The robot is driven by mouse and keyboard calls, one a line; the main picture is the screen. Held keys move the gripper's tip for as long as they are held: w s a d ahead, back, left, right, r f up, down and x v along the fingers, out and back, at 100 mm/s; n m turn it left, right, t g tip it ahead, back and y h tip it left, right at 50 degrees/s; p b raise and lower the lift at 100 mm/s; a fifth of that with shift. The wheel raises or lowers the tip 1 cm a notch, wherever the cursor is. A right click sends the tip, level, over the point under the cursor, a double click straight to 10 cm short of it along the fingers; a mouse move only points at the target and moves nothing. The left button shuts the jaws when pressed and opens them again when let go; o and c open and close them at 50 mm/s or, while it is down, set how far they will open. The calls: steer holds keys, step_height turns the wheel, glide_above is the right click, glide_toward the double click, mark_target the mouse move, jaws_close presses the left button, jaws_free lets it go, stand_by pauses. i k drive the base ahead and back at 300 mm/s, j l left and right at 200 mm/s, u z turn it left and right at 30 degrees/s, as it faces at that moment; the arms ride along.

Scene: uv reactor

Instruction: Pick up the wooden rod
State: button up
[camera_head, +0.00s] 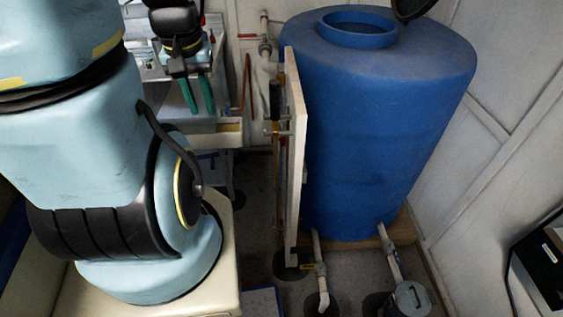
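My gripper (201,111) hangs fingers-down in the upper left of the head view, over the sink and bench area. Its two green fingers are apart, with nothing visible between them. A thin brown upright piece (248,83) stands to the right of the gripper, near the wall. It may be the wooden rod, but it is too small to be sure. The gripper is apart from it in the picture.
A large blue tank (385,130) with an open top stands on a wooden base at the right. A white upright panel (296,150) with pipes stands at its left side. A grey lidded container (410,299) sits at the lower right. Dark floor shows between.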

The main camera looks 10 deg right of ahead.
mark_target(274, 84)
steer(key=k+j, duration=0.15)
steer(key=j, duration=0.2)
steer(key=k+j, duration=0.2)
steer(key=j, duration=0.2)
steer(key=k+j, duration=0.15)
steer(key=j, duration=0.2)
steer(key=k+j, duration=0.2)
steer(key=j, duration=0.15)
